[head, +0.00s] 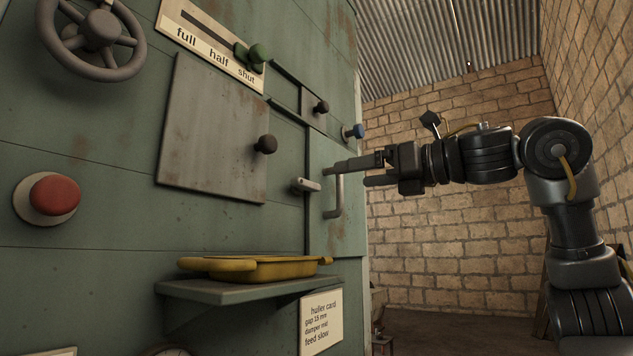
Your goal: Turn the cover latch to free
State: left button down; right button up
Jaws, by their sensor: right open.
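A small pale grey lever (307,185), which looks like the cover latch, sticks out of the green machine front. It sits between a grey square plate (212,135) with a dark knob (265,144) and a green door with a grey bar handle (339,198). The lever points right and slightly down. My right gripper (346,176) reaches in from the right with its fingers apart and nothing visibly held. Its fingertips are at the top of the bar handle in the picture, right of the lever; contact cannot be told. My left gripper is out of view.
A yellow tray (270,268) rests on a green shelf (232,291) below the lever.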

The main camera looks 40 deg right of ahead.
aim_at(311, 184)
jog(key=p+x, duration=0.2)
jog(key=x, duration=0.6)
jog(key=shift+w+f, duration=0.15)
jog(key=shift+w, duration=0.3)
jog(key=shift+w+a+p, duration=0.1)
jog(key=shift+w+p, duration=0.2)
jog(key=shift+p, duration=0.15)
jog(key=shift+w+a, duration=0.1)
jog(key=shift+w, duration=0.1)
jog(key=shift+w+a+f, duration=0.1)
jog(key=shift+w, duration=0.2)
jog(key=c, duration=1)
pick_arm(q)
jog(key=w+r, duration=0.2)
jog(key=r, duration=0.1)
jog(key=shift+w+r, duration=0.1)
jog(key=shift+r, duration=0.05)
